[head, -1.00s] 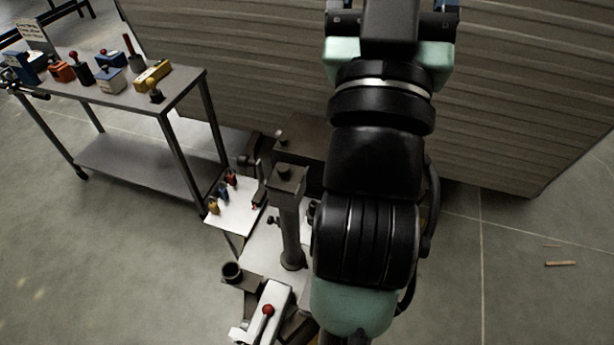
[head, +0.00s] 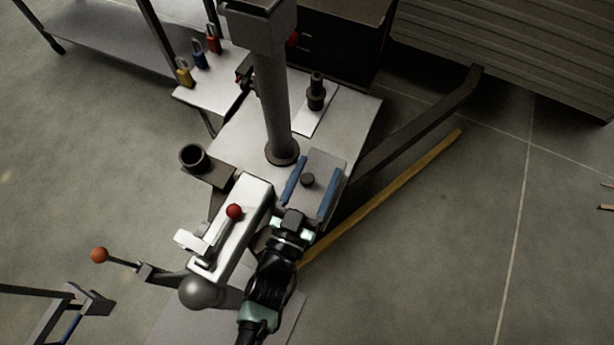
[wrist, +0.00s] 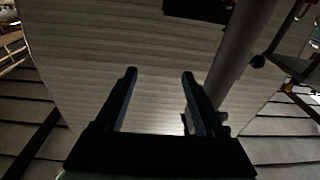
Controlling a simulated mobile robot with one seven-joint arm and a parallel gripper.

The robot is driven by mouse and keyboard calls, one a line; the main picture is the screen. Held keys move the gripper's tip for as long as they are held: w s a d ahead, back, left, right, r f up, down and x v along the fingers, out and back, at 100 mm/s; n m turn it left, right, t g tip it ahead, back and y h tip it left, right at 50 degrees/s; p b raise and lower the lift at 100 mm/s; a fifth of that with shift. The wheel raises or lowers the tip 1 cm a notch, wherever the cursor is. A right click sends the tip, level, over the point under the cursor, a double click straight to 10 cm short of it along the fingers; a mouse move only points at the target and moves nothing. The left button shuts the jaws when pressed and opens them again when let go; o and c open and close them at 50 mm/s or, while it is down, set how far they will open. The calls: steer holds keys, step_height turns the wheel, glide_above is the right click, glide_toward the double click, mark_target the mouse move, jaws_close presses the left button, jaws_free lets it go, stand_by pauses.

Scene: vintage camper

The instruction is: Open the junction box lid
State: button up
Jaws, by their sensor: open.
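No junction box can be named with certainty. The likeliest match is a small grey flat-topped box (head: 322,163) with a round dark knob (head: 307,180), at the right side of the pale tabletop; no raised lid shows. My gripper (head: 322,164) reaches over it in the head view, its two blue fingers apart on either side of the knob. I cannot tell its height above the box. In the wrist view my gripper (wrist: 160,74) is open and empty, with the slatted wall behind the fingers. The box is not recognisable there.
A thick grey post (head: 272,105) stands left of my fingers. A white lever unit with a red ball (head: 234,212) and a dark cup (head: 193,157) are beside it. Padlocks (head: 199,53) and a dark cabinet (head: 340,40) are farther back. Open floor lies right.

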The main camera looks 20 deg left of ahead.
steer(key=g+b, duration=0.1)
steer(key=b, duration=0.4)
glide_toward(305, 186)
steer(key=shift+m+h, duration=0.3)
steer(key=shift+m, duration=0.1)
steer(key=w+b, duration=0.3)
steer(key=w, duration=0.7)
steer(key=shift+w+a+r, duration=0.1)
steer(key=shift+w+r, duration=0.05)
steer(key=shift+w, duration=0.65)
jaws_close()
